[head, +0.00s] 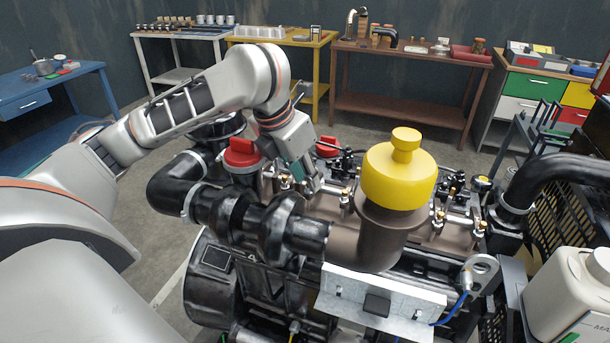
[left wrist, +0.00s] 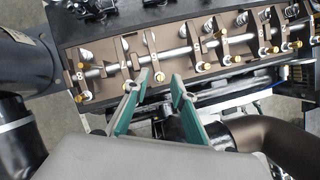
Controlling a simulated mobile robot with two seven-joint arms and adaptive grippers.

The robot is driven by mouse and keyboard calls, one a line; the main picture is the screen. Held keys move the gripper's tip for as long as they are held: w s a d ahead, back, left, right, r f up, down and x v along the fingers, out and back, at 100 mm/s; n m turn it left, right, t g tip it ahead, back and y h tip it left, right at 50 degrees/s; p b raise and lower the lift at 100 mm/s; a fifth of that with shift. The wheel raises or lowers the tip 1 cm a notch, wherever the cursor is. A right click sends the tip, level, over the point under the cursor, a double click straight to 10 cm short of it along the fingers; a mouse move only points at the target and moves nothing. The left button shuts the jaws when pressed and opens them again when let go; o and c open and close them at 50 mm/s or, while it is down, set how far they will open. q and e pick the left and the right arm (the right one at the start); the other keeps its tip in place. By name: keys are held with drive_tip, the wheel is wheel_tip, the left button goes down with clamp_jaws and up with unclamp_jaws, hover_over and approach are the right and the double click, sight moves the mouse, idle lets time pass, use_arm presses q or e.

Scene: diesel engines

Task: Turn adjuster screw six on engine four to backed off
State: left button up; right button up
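The engine (head: 255,285) fills the middle of the head view, with what looks like a 4 on its front side. A row of brass-tipped adjuster screws runs along its top rocker shaft. One brass adjuster screw (left wrist: 157,90) shows between the fingertips; contact cannot be told. In the head view the left gripper (head: 308,182) points down at the engine top. My right gripper is not in view.
A yellow-capped filler neck (head: 400,175) stands right of the gripper. A red cap (head: 242,152) and black hoses (head: 180,185) lie left of it. A white container (head: 575,300) is at lower right. Workbenches (head: 410,75) line the back wall.

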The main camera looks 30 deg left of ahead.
use_arm(q)
clamp_jaws()
drive_tip(key=shift+r, duration=0.1)
drive_tip(key=n+y, duration=0.1)
drive_tip(key=n, duration=0.2)
drive_tip(key=shift+d+n+y, duration=0.2)
drive_tip(key=shift+n+y, duration=0.2)
drive_tip(key=n, duration=0.1)
drive_tip(key=n+y, duration=0.1)
drive_tip(key=n, duration=0.1)
drive_tip(key=n+y, duration=0.1)
drive_tip(key=n, duration=0.1)
drive_tip(key=shift+w+d+r+g, duration=0.1)
drive_tip(key=shift+w+d+g, duration=0.1)
drive_tip(key=shift+d+g, duration=0.1)
drive_tip(key=shift+w+d+n+g+y, duration=0.1)
drive_tip(key=shift+n+g+y, duration=0.35)
drive_tip(key=shift+n, duration=1.4)
drive_tip(key=shift+w+n+g+y, duration=0.15)
drive_tip(key=shift+n+g, duration=0.6)
drive_tip(key=shift+n, duration=1.05)
drive_tip(key=shift+w+d+n+g+y, duration=0.1)
drive_tip(key=shift+n+g+y, duration=0.35)
drive_tip(key=shift+n, duration=1.4)
drive_tip(key=shift+g+h, duration=0.25)
